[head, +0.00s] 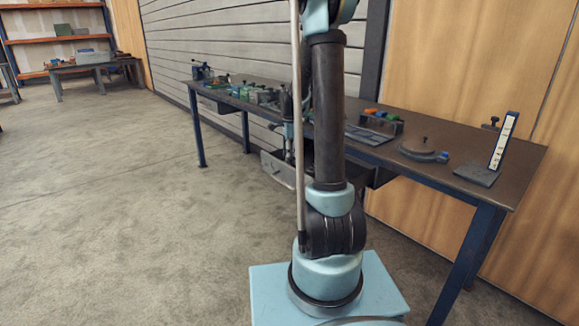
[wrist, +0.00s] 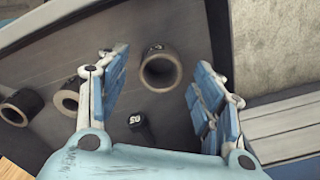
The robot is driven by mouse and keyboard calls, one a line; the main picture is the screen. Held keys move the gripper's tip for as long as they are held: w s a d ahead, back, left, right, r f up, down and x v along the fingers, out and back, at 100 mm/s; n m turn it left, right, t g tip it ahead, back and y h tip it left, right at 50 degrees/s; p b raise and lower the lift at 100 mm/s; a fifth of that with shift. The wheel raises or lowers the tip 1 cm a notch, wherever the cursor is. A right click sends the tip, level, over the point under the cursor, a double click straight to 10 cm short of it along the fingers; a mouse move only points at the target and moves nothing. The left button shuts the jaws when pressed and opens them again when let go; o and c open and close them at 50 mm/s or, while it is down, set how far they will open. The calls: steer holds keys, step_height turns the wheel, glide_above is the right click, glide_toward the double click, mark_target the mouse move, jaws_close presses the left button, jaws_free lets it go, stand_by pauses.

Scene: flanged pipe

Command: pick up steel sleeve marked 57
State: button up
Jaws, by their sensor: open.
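In the wrist view my gripper (wrist: 163,62) is open, with one blue-padded finger on each side of a short grey hollow sleeve (wrist: 156,52). The sleeve's open end faces the camera, and nothing is clamped. A small dark mark shows on its upper edge, too small to read surely as 57. A dark piece with a white number (wrist: 135,120) lies lower, between the fingers' bases; its number looks like 53 or 63. In the head view my gripper is out of frame, and I cannot pick out the sleeve there.
Two more hollow sleeves lie at the left in the wrist view, a dark one (wrist: 30,101) and a paler one (wrist: 60,97) partly beside the left finger. In the head view a long workbench (head: 460,160) carries fixtures and a white-scaled upright stand (head: 503,140). The floor at left is clear.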

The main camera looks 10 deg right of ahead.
steer(key=shift+f, duration=1.55)
steer(key=c, duration=1.3)
